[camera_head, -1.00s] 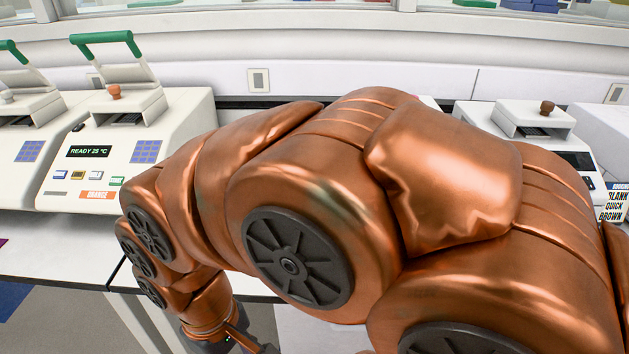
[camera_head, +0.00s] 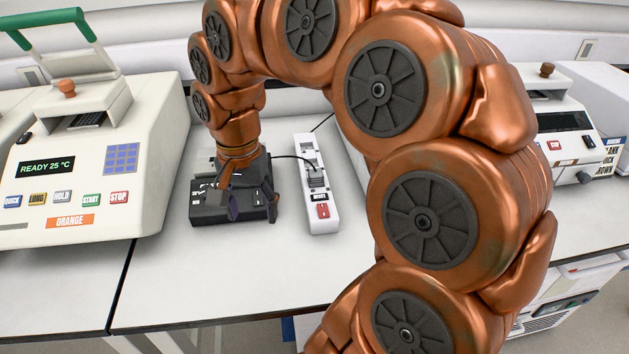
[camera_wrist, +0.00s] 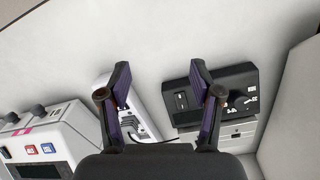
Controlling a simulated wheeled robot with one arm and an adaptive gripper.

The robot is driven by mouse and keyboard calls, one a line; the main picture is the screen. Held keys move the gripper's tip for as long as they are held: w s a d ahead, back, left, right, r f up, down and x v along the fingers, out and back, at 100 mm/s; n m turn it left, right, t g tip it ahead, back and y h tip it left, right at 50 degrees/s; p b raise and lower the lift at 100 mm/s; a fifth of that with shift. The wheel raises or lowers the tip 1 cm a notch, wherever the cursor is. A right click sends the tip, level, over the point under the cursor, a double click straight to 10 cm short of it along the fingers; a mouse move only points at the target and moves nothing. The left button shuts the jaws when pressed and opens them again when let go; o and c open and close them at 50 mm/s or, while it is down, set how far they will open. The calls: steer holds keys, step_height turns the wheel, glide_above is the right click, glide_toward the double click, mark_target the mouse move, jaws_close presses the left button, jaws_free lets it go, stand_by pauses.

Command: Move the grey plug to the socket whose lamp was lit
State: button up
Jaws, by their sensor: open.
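A white power strip (camera_head: 326,222) stands on the bench with a red switch at its near end. What looks like the grey plug (camera_head: 315,178) sits in it, with a dark cable running off to the left. My gripper (camera_head: 253,212) points down over a black box (camera_head: 208,213), left of the strip. In the wrist view my gripper (camera_wrist: 160,68) is open, with nothing between its fingertips. There the strip (camera_wrist: 104,82) is partly behind the left finger, and the black box (camera_wrist: 240,82) is by the right finger. I cannot make out a lit lamp.
A thermal cycler (camera_head: 70,195) labelled ORANGE, reading READY 25 °C, stands at the left with its lid up. Another cycler (camera_head: 565,122) is at the right, partly hidden by my arm. The bench front (camera_head: 220,290) is clear.

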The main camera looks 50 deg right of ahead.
steer(key=w+d+m, duration=0.5)
steer(key=d+m, duration=0.4)
steer(key=d, duration=0.3)
steer(key=m, duration=0.6)
glide_above(316, 171)
steer(key=a, duration=0.1)
steer(key=shift+s+a+f+t+b, duration=0.2)
steer(key=shift+f+t+b, duration=0.1)
steer(key=shift+f+b, duration=0.15)
steer(key=shift+d, duration=0.25)
steer(key=shift+s+f, duration=0.1)
steer(key=shift+f, duration=0.25)
steer(key=shift+f+p, duration=0.65)
steer(key=shift+f, duration=0.5)
steer(key=f, duration=0.1)
steer(key=f+p, duration=0.1)
steer(key=f, duration=0.1)
steer(key=shift+w+d+f+p, duration=0.1)
steer(key=shift+w+d+p, duration=0.1)
steer(key=shift+d+p, duration=0.15)
steer(key=shift+f, duration=0.7)
jaws_close()
